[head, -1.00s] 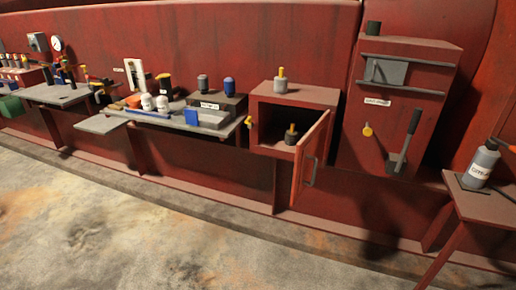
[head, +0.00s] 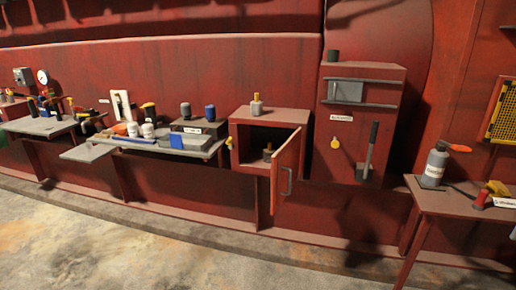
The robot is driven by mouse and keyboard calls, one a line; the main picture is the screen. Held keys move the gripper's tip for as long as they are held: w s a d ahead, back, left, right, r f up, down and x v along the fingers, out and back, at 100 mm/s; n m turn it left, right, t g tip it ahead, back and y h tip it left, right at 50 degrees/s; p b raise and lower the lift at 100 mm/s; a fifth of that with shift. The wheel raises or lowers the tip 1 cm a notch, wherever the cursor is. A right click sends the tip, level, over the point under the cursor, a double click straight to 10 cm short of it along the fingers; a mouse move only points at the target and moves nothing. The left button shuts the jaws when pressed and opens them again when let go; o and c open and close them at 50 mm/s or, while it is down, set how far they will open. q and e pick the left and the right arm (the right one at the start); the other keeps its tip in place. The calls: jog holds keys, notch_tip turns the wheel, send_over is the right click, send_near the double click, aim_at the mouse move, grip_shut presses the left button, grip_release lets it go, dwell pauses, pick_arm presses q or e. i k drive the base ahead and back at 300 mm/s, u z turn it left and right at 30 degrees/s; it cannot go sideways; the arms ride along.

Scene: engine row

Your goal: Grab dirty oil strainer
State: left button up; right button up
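Neither of my grippers is in view. I cannot tell for sure which thing is the dirty oil strainer. A dark piece with a short light-brown top (head: 268,153) stands inside the open red cabinet (head: 240,160). A similar grey piece with a yellow top (head: 257,104) stands on the cabinet's roof. The cabinet door (head: 287,174) is swung open to the right, with a grey handle on it. The inside of the cabinet is dark and partly hidden by the door.
A wall shelf (head: 90,152) left of the cabinet holds bottles and small parts. A tall red unit (head: 393,90) with a grey lever (head: 367,155) stands to its right. A table (head: 455,203) with a grey bottle (head: 435,165) is at far right. The floor (head: 120,240) in front looks clear.

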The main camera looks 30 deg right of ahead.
aim_at(268, 153)
jog(key=z, duration=0.15)
jog(key=i, duration=1.6)
jog(key=z, duration=1.05)
jog(key=i, duration=0.85)
jog(key=z, duration=0.9)
